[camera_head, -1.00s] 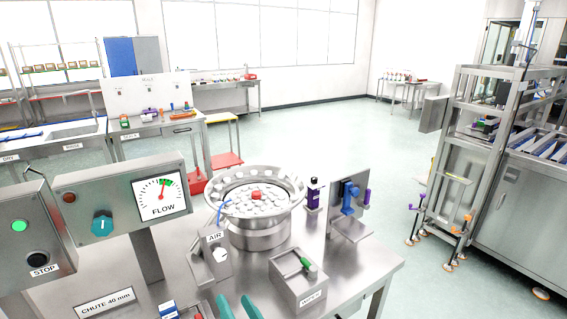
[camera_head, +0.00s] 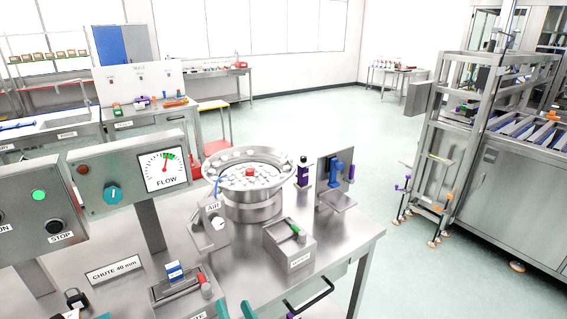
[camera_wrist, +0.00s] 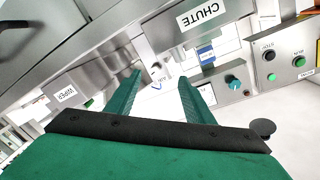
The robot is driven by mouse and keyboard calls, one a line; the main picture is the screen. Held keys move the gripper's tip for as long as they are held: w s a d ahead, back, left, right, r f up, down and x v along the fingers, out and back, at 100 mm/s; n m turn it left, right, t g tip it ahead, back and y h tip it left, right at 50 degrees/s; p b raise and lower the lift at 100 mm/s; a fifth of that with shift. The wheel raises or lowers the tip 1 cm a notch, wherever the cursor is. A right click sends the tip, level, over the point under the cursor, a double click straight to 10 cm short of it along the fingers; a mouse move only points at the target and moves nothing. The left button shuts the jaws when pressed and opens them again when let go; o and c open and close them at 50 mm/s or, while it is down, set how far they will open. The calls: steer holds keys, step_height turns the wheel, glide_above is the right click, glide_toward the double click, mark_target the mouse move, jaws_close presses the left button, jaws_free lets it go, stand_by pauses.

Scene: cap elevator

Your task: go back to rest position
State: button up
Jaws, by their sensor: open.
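My gripper shows in the wrist view (camera_wrist: 160,92) as two green fingers spread apart, with nothing held between them. A steel chute and the undersides of the table fittings lie beyond the fingers, tilted in that view. In the head view only the green fingertips (camera_head: 235,311) show, at the bottom edge in front of the steel table (camera_head: 340,240). The rest of my arm is out of view there.
A round bowl of pale caps (camera_head: 250,170) stands on the table with one red cap on top. The flow panel (camera_head: 130,180), a wiper box (camera_head: 289,243) and a blue-handled stand (camera_head: 338,180) are near. Open floor (camera_head: 330,110) lies behind.

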steer(key=s+d+f+m+h, duration=0.2)
steer(key=s+d+f+h, duration=0.5)
steer(key=s+f, duration=0.6)
steer(key=s+d+n+h, duration=0.1)
steer(key=s+d+n, duration=0.2)
steer(key=s, duration=1.8)
steer(key=shift+d+r, duration=0.4)
steer(key=shift+d, duration=0.3)
steer(key=c, duration=0.4)
steer(key=shift+w+a+n, duration=0.1)
steer(key=shift+n, duration=0.2)
